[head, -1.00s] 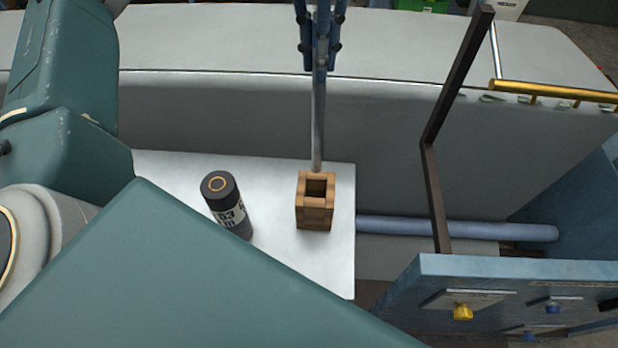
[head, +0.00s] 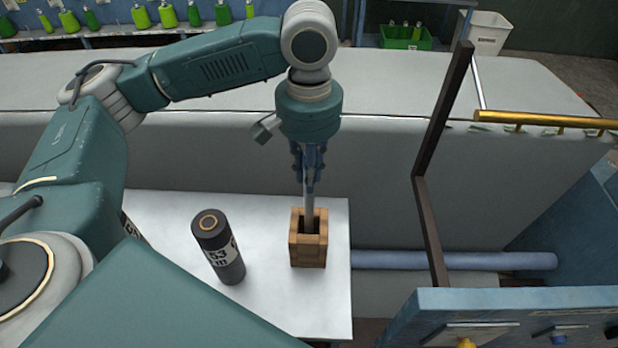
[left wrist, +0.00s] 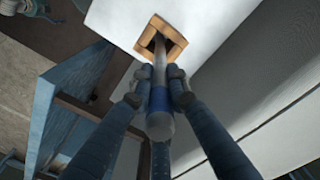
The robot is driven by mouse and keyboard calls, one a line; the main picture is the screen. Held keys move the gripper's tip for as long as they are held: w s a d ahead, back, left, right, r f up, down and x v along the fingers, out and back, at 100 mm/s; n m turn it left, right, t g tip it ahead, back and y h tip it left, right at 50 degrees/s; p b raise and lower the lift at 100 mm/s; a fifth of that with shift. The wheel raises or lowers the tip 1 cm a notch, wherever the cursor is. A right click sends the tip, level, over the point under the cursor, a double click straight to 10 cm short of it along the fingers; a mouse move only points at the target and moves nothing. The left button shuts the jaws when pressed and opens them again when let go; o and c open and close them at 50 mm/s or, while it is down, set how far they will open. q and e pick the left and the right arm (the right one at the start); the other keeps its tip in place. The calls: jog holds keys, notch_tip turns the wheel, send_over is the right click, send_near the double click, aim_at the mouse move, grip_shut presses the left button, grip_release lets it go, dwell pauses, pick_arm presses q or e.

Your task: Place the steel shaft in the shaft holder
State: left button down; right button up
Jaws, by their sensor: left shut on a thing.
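The steel shaft (head: 308,203) is a slim grey rod, held upright. My left gripper (head: 308,172) is shut on its upper part, above the holder. The shaft holder (head: 308,253) is a square wooden block with an open top, on the white table. The shaft's lower end is in the holder's opening and hidden by its walls; I cannot tell how deep. In the left wrist view, the shaft (left wrist: 160,65) runs from between the fingers of my left gripper (left wrist: 158,88) into the dark opening of the holder (left wrist: 180,41). My right gripper is not in view.
A dark cylinder with white markings (head: 219,250) stands on the white table (head: 170,212), left of the holder. A dark bent bar (head: 428,190) and a blue panel (head: 480,305) are at the right. A grey padded wall (head: 400,150) runs behind the table.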

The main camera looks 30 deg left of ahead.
pick_arm(q)
notch_tip(320, 180, down, 2)
jog(key=shift+f, duration=0.25)
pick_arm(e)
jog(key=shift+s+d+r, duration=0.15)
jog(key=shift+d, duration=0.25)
pick_arm(q)
jog(key=shift+f, duration=0.1)
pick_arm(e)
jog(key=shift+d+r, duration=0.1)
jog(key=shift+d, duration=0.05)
pick_arm(q)
jog(key=c, duration=1.7)
grip_release()
jog(key=shift+o, duration=0.2)
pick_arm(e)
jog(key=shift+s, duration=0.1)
pick_arm(q)
notch_tip(320, 180, up, 12)
jog(key=shift+r+b, duration=0.15)
jog(key=shift+b, duration=0.2)
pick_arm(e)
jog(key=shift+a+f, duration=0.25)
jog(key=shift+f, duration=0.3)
